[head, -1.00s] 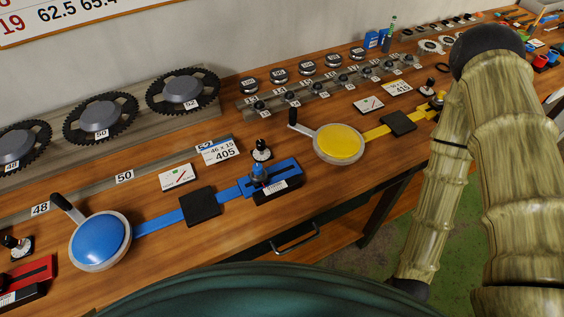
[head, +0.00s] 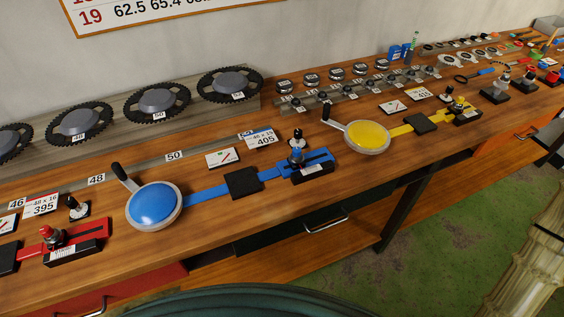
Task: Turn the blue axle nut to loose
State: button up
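The blue axle nut (head: 295,156) stands upright on a blue slotted block (head: 319,162) near the bench's front edge. A blue strap (head: 208,194) runs left from the block, under a black pad (head: 243,182), to a round blue disc (head: 155,203) with a black-handled crank. Whether the nut is loose or tight I cannot tell. My gripper is not in view.
A red set (head: 60,242) sits to the left and a yellow set (head: 368,137) to the right on the wooden bench. Toothed chainrings (head: 158,102) lean along the back. A card marked 405 (head: 261,138) stands behind the nut. Green floor (head: 420,250) lies open in front.

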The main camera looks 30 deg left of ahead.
aim_at(297, 150)
jog(key=k, duration=0.35)
jog(key=u, duration=0.75)
